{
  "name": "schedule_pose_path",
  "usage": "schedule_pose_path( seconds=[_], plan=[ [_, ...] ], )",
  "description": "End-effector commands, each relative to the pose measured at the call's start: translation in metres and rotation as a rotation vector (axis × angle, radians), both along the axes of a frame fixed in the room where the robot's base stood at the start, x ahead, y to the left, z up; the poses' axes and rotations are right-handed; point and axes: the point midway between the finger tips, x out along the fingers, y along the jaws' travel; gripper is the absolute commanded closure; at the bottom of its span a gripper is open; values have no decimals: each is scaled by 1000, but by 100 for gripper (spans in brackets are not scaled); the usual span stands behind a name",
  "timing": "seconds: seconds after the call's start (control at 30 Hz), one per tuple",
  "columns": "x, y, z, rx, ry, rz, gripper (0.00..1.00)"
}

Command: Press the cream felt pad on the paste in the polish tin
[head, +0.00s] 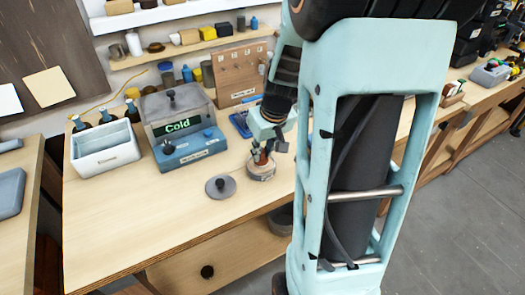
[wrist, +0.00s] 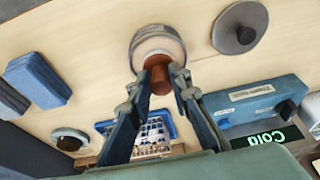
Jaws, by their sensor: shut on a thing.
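My gripper (head: 265,148) points down at the bench and is shut on the reddish-brown handle (wrist: 159,76) of the felt pad. In the wrist view its two fingers (wrist: 158,88) flank that handle. The handle stands over the polish tin (head: 261,174), a low round tin near the bench's front edge, also in the wrist view (wrist: 157,32). A cream disc shows around the handle's foot, but pad and paste are hard to tell apart. I cannot tell whether the pad touches the paste.
A grey round lid with a knob (head: 220,188) lies left of the tin. A blue unit reading "Cold" (head: 190,150) and a white bin (head: 105,150) stand farther left. A blue tray (head: 240,122) lies behind the tin. Bare bench lies left of the lid.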

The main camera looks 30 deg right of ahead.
Motion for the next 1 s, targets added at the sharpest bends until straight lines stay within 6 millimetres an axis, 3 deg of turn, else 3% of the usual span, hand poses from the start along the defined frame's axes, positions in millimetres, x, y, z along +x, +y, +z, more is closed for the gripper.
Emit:
schedule_pose_path(
  seconds=[0.73, 1.0],
  plan=[
    [1, 0, 63, -1, -2, 1, 100],
    [0, 0, 67, 0, -1, 0, 100]
  ],
)
